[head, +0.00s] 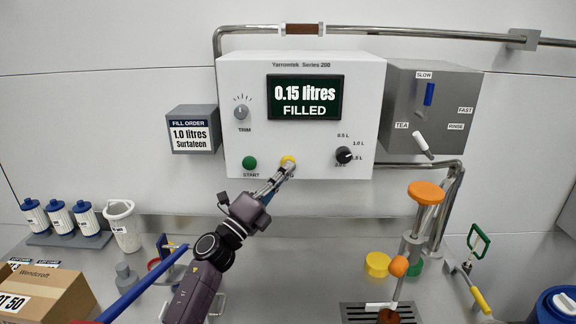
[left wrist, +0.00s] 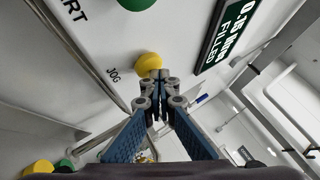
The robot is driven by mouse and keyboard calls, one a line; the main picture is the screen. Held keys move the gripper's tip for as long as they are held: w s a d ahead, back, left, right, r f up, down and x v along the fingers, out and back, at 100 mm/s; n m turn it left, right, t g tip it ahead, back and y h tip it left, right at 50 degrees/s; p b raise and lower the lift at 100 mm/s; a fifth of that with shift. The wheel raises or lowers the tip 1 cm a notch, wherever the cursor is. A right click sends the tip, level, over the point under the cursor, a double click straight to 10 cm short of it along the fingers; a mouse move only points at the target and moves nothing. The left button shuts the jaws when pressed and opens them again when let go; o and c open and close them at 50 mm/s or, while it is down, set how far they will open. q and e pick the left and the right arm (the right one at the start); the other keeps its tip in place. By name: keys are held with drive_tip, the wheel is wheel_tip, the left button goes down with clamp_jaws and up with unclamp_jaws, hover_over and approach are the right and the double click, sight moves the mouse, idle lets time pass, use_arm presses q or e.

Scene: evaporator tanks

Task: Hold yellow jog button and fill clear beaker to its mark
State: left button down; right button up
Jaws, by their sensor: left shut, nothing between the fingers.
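The yellow jog button (head: 288,160) is on the front of the white dispenser panel (head: 320,110), right of the green START button (head: 249,162). My left gripper (head: 284,171) is shut and empty, its fingertips at the button's lower edge. In the left wrist view the shut fingertips (left wrist: 156,82) overlap the edge of the yellow button (left wrist: 148,62); whether they press it in, I cannot tell. The display (head: 305,98) reads 0.15 litres FILLED. I cannot make out the clear beaker for certain; my arm hides part of the counter. My right gripper is not in view.
A selector knob (head: 344,155) and a TRIM knob (head: 241,112) are on the panel. A sign (head: 194,134) reads 1.0 litres Surtaleen. A white jug (head: 122,226), a cardboard box (head: 48,293) and a drain grate (head: 355,312) are on the counter.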

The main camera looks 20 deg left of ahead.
use_arm(q)
drive_tip(key=shift+s+d+p, duration=0.2)
drive_tip(key=shift+s+p, duration=0.15)
drive_tip(key=shift+s, duration=0.5)
drive_tip(key=s, duration=0.1)
drive_tip(key=s+d+p, duration=0.1)
drive_tip(key=s, duration=0.1)
drive_tip(key=s+p, duration=0.1)
drive_tip(key=shift+s+d, duration=0.25)
drive_tip(key=shift+s, duration=0.15)
idle(0.8)
